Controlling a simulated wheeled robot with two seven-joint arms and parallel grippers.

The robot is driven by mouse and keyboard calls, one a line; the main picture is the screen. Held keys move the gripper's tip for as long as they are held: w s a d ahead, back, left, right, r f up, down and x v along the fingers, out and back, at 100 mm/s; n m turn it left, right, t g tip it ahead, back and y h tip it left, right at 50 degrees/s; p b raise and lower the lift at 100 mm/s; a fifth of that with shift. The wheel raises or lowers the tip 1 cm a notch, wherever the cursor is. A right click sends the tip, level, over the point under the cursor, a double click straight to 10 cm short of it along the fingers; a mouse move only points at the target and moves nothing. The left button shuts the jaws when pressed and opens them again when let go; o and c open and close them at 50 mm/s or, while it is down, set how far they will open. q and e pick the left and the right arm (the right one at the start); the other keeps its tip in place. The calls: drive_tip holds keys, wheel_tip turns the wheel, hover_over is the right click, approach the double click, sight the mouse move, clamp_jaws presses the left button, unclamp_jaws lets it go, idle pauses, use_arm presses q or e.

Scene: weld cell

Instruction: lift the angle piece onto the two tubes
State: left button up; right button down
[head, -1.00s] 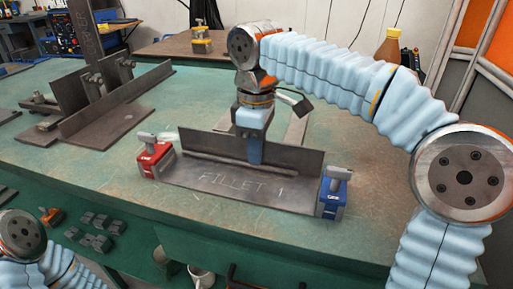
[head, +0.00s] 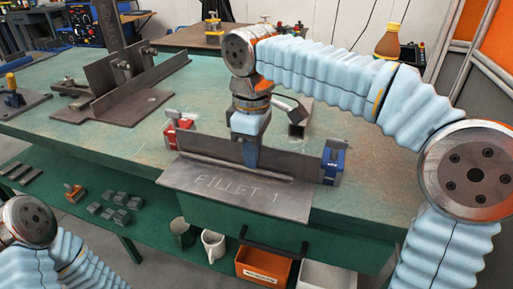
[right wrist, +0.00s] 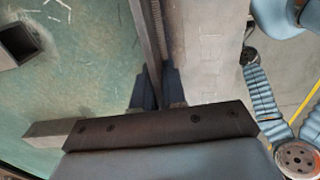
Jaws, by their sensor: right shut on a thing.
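The angle piece (head: 235,187) is a dark steel plate marked FILLET 1 with an upright plate along its back. My right gripper (head: 249,160) is shut on the upright plate, near its middle. In the right wrist view the fingers (right wrist: 158,92) straddle the upright, with the marked plate (right wrist: 208,65) to the right. The marked plate reaches past the table's front edge in the picture; I cannot tell how high it is. One square tube (head: 299,127) lies behind it, and an open tube end (right wrist: 16,44) shows in the right wrist view. I cannot make out the second tube. My left gripper is out of view.
A red clamp block (head: 174,131) stands behind the left end, and a blue one (head: 333,160) by the right end. A steel fixture (head: 125,85) stands at the left on the green table (head: 370,183). A brown-yellow bottle (head: 388,42) is at the back.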

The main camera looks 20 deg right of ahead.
drive_tip(key=shift+s+a, duration=0.3)
drive_tip(key=shift+s, duration=0.15)
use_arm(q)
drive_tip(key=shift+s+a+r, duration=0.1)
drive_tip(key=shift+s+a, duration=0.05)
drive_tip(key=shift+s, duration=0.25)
use_arm(e)
drive_tip(key=c, duration=1.1)
unclamp_jaws()
use_arm(q)
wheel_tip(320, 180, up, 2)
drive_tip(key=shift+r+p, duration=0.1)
drive_tip(key=shift+p, duration=0.95)
use_arm(e)
wheel_tip(320, 180, up, 14)
